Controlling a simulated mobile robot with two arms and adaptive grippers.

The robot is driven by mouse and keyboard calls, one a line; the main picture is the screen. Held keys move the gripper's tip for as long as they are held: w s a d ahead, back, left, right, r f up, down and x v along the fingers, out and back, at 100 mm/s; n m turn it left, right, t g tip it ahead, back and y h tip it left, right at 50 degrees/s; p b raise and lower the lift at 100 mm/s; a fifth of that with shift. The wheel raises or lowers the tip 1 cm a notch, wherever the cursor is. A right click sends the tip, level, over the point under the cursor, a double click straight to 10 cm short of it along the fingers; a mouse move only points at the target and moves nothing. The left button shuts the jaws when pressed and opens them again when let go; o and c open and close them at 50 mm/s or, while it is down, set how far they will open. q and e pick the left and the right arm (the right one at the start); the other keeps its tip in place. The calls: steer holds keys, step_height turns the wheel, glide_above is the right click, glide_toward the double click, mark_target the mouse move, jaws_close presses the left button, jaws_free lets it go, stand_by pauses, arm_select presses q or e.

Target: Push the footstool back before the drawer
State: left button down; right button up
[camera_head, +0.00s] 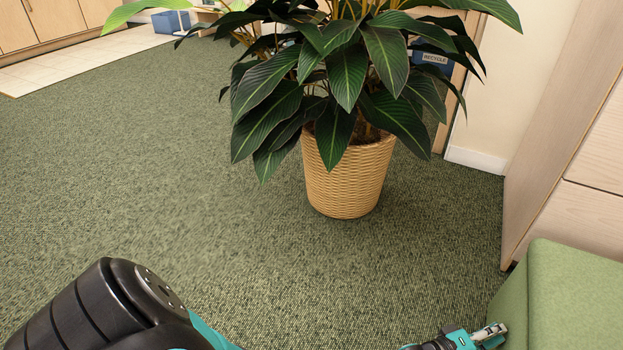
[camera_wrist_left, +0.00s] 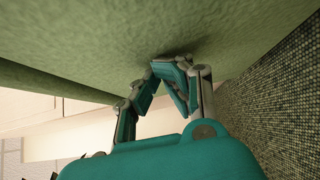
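The footstool (camera_head: 575,290) is a green padded block at the bottom right of the head view, right up close to the pale wood drawer unit (camera_head: 590,218). In the left wrist view the footstool's green surface (camera_wrist_left: 130,35) fills the top. My left gripper (camera_head: 492,333) is at the footstool's left side. In the left wrist view its fingertips (camera_wrist_left: 165,66) come together, with nothing held between them, at the green surface; a dark shadow there suggests contact or nearly so. My right gripper is out of view.
A large leafy plant in a woven basket pot (camera_head: 347,178) stands on the green carpet (camera_head: 150,180) ahead. A blue recycle bin (camera_head: 432,57) is behind it. The carpet to the left is clear. The white wall base (camera_head: 475,160) and wood side panel (camera_head: 550,150) bound the right.

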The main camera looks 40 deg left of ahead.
arm_select(q)
steer(key=shift+d+r, duration=0.25)
stand_by(0.4)
